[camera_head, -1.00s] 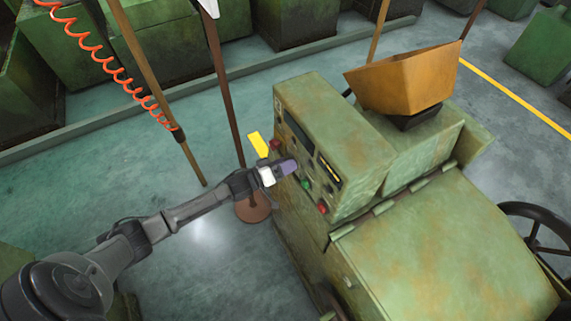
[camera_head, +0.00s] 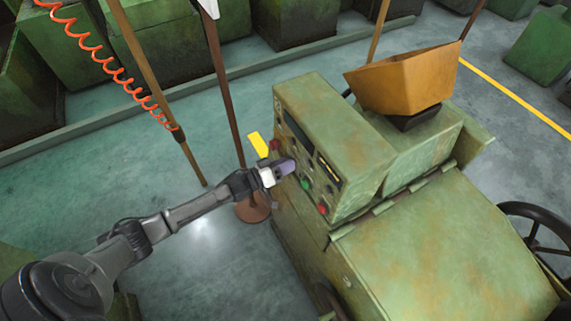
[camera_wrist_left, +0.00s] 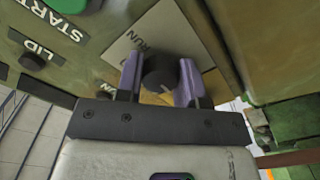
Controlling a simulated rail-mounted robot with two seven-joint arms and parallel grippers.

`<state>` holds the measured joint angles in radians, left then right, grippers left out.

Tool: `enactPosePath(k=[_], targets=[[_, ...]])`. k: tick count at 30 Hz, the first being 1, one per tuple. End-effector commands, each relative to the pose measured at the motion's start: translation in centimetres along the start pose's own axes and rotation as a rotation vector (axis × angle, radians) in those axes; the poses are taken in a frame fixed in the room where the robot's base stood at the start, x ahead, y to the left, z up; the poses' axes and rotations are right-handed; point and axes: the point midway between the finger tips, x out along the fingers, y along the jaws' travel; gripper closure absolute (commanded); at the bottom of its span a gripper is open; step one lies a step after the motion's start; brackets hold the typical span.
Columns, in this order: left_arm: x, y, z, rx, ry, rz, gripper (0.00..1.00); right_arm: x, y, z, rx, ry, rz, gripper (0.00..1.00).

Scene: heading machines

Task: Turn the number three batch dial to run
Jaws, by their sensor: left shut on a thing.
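A black round dial (camera_wrist_left: 160,72) sits on a pale plate marked RUN (camera_wrist_left: 128,48) in the left wrist view. My left gripper (camera_wrist_left: 161,82) has its two purple fingers on either side of the dial, shut on it. In the head view the left gripper (camera_head: 284,169) is at the front panel (camera_head: 308,150) of the green machine, and the dial is hidden behind the fingers. I cannot read the dial's number. My right gripper is not in view.
Green and red buttons (camera_head: 323,208) are lower on the panel. Labels START (camera_wrist_left: 62,24) and LID (camera_wrist_left: 40,48) show near a black knob (camera_wrist_left: 72,5). A yellow tag (camera_head: 258,144) hangs beside the panel. An orange hopper (camera_head: 405,80) tops the machine. A brown post (camera_head: 226,90) stands close behind my arm.

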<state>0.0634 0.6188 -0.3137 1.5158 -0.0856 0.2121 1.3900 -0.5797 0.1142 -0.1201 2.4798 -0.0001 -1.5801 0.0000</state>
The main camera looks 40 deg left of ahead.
Motion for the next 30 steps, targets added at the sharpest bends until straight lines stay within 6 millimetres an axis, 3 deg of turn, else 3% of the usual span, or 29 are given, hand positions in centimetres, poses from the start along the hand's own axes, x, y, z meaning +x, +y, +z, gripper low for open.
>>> enactPosePath(k=[30], targets=[[0.02, 0.0, -0.08, 0.933, 0.003, 0.0, 0.89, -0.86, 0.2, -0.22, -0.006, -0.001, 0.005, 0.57]])
